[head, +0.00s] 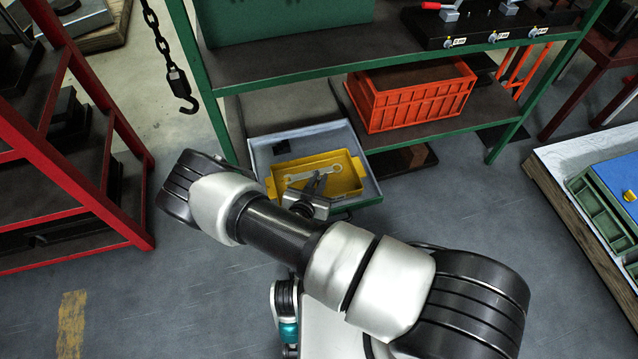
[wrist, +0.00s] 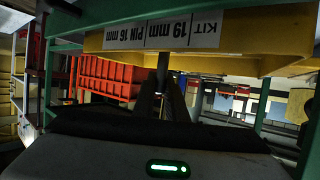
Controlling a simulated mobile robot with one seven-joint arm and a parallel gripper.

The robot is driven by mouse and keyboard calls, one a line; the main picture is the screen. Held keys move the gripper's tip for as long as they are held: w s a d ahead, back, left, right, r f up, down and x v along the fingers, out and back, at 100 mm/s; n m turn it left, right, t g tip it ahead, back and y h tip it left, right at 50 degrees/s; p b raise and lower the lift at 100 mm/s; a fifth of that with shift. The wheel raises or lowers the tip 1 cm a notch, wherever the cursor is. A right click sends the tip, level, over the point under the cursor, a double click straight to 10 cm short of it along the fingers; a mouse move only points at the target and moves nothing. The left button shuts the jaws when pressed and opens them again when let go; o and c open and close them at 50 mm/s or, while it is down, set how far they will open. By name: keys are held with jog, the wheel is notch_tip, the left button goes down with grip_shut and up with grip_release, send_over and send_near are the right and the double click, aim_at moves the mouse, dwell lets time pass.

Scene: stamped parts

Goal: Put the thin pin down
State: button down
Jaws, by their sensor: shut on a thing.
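My gripper (head: 319,184) is at the front side of a shallow yellow tray (head: 357,167) in the head view. In the wrist view my gripper (wrist: 163,88) is shut on a slim dark grey pin (wrist: 163,64), whose end points toward the yellow tray (wrist: 265,62). The tray's front carries a white label (wrist: 162,30), upside down in this view, reading KIT, 19 mm and PIN 16 mm. A pale wrench-like part (head: 308,173) lies in the tray. Whether the pin touches the tray is hidden.
An orange crate (head: 415,100) stands on the green-framed shelf behind. A chain hook (head: 186,100) hangs at left, near a red rack (head: 85,185).

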jog(key=shift+f, duration=0.6)
jog(key=shift+f, duration=0.15)
jog(key=c, duration=1.8)
grip_release()
